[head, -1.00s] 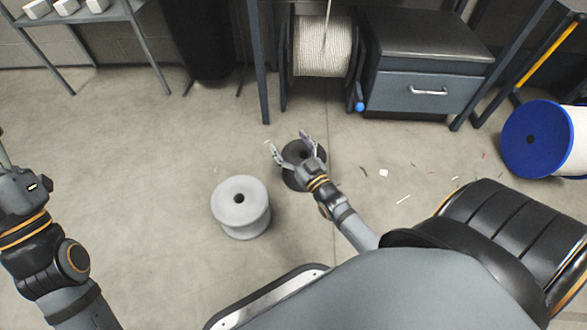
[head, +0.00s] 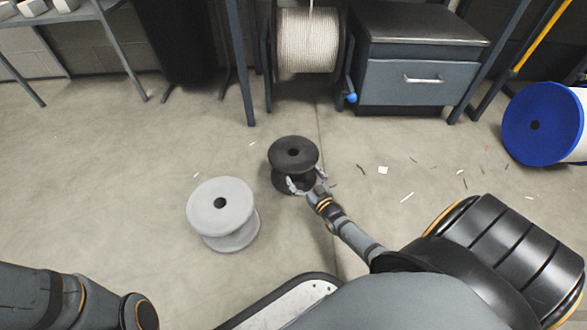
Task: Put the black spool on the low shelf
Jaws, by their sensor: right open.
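The black spool (head: 293,152) stands upright on the concrete floor near the middle of the head view. My right gripper (head: 306,180) is open at the near side of the spool, low at its waist, with one finger to the left and one to the right. I cannot tell whether the fingers touch it. Only a part of my left arm shows at the lower left; its gripper is out of view. I cannot make out with certainty which surface is the low shelf.
A light grey spool (head: 221,206) stands close to the left of the black one. A blue-flanged spool (head: 540,123) lies at the right. A drawer cabinet (head: 415,83) and a rope reel (head: 307,42) stand behind. A grey table (head: 75,13) is at upper left. Scraps litter the floor.

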